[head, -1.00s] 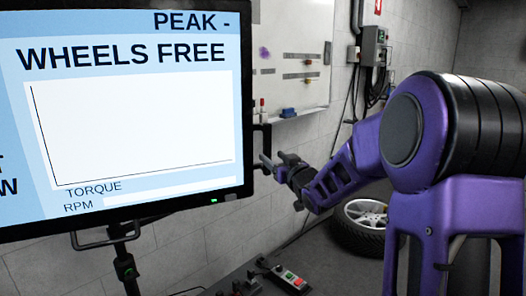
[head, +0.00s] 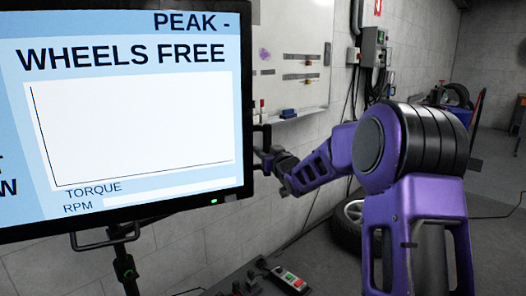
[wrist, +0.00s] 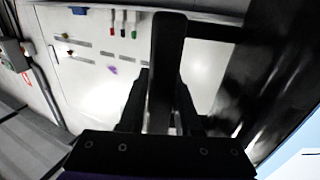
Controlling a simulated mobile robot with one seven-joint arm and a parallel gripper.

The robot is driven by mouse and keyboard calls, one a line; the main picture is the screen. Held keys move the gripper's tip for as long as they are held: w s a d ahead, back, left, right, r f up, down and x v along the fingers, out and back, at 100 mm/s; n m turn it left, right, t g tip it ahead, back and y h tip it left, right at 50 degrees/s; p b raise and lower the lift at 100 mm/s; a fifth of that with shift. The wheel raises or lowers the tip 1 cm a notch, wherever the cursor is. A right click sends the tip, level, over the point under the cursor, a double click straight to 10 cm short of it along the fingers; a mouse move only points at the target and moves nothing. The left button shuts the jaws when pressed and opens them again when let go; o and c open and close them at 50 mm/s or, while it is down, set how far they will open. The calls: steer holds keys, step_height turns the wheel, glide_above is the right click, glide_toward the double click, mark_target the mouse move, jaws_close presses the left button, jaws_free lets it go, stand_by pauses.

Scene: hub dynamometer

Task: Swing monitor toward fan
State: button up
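The large monitor (head: 140,115) fills the left of the head view, facing me, with "WHEELS FREE" on its screen. A black upright handle (head: 264,137) stands off its right edge. My gripper (head: 268,158) has reached this handle from the right. In the wrist view, the handle's bar (wrist: 164,60) stands between the two dark fingers of my gripper (wrist: 164,95). The fingers look open around it, with narrow gaps; firm contact does not show. The monitor's bright screen edge (wrist: 300,150) shows at the lower right. I see no fan.
A whiteboard (head: 300,50) with markers hangs on the wall behind. A black stand (head: 122,262) carries the monitor. A small control box (head: 288,278) lies below. A wheel (head: 350,220) is on the floor behind my arm, and open floor (head: 495,240) lies to the right.

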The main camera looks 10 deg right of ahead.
jaws_close()
stand_by(1.1)
